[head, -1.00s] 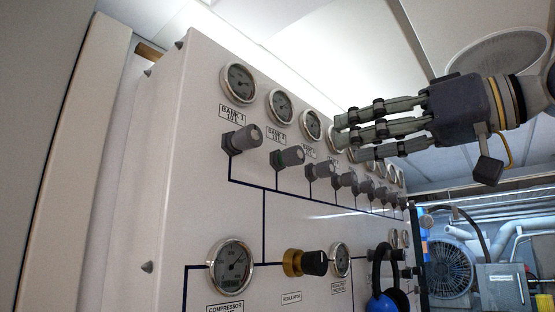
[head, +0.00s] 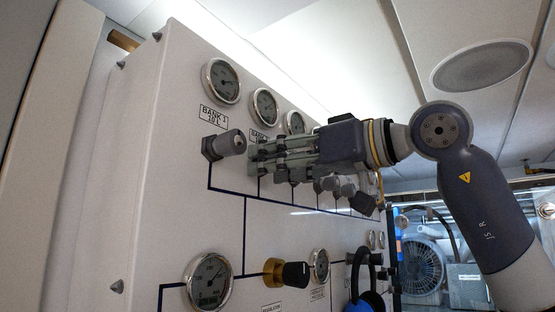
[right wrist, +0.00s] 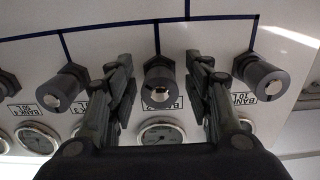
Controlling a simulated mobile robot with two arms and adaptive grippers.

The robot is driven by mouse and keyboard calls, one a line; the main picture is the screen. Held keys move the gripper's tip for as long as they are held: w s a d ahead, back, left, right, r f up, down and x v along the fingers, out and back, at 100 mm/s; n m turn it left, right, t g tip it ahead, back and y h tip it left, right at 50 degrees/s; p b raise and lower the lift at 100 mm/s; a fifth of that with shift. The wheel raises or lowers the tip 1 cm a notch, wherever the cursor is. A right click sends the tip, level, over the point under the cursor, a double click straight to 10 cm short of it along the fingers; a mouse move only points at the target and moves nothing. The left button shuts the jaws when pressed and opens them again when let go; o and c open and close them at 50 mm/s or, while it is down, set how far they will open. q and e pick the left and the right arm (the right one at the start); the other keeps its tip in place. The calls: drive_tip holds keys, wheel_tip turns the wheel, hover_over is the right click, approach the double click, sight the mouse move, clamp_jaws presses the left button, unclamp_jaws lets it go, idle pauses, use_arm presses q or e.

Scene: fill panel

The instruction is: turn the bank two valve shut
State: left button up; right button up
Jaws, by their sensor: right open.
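The bank two valve (right wrist: 160,82) is a dark grey knob with a silver centre on the white panel. In the right wrist view, which shows the panel upside down, it sits between my open fingers, with a visible gap on each side. In the head view my right gripper (head: 257,156) reaches in from the right, and its fingers hide most of this valve and part of its label. Whether the fingertips reach past the knob's front I cannot tell. My left gripper is not in view.
The bank one valve (head: 228,144) is close to the left of my fingertips, and it also shows in the right wrist view (right wrist: 264,78). The bank three valve (right wrist: 64,88) is on the other side. Gauges (head: 264,106) line the panel above. A regulator knob (head: 290,273) sits lower.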

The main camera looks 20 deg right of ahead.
drive_tip(key=shift+s+d, duration=0.15)
drive_tip(key=shift+s, duration=0.05)
drive_tip(key=shift+c, duration=0.4)
drive_tip(key=shift+w, duration=0.1)
drive_tip(key=c, duration=0.9)
drive_tip(key=shift+c, duration=0.5)
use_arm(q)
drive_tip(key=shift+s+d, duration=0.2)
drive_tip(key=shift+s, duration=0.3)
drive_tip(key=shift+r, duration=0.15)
use_arm(e)
drive_tip(key=shift+m, duration=0.3)
